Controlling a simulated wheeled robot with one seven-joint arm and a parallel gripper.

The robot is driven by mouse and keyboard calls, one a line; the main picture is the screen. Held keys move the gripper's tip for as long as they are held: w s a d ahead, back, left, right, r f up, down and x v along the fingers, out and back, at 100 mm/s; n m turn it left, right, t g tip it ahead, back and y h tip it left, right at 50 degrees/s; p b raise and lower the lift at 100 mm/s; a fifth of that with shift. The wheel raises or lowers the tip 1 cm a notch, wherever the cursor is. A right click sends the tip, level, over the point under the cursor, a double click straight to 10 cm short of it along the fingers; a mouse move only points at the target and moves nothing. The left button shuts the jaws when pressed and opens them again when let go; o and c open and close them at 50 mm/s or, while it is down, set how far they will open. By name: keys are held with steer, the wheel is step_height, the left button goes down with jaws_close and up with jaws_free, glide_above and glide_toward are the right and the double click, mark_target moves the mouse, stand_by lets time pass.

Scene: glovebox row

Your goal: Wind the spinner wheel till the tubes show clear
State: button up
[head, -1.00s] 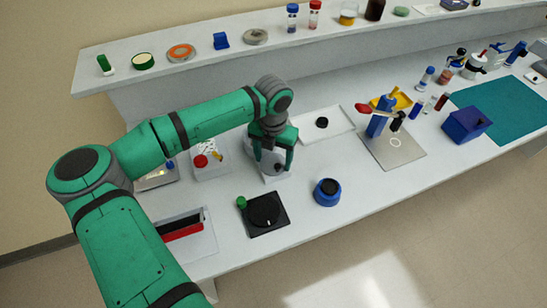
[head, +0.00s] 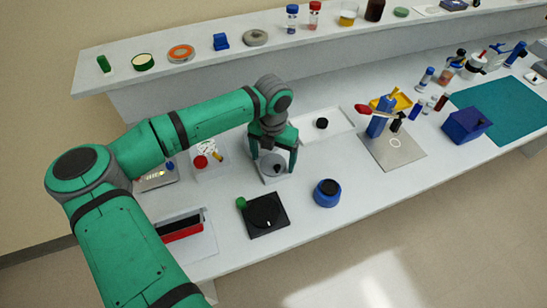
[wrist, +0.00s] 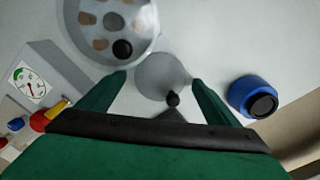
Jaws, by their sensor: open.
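The spinner wheel (wrist: 158,72) is a grey disc with a small black crank knob (wrist: 172,98) near its edge. In the head view the wheel (head: 270,163) shows between my fingers. In the wrist view the round clear-topped spinner (wrist: 95,40) stands beside the wheel, cut by the top edge. Brownish tubes (wrist: 101,44) and a black knob (wrist: 122,49) show in it. My gripper (wrist: 158,79) is open, with one finger on each side of the wheel and apart from the knob. It also shows in the head view (head: 274,165), hiding most of the spinner.
A blue jar (head: 326,193) stands to the right, and a black plate with a round disc (head: 265,214) in front. A white tray (head: 343,121) lies behind.

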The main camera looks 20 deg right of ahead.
mark_target(273, 163)
step_height(273, 163, up, 11)
stand_by(0.5)
steer(key=shift+f, duration=0.1)
stand_by(0.6)
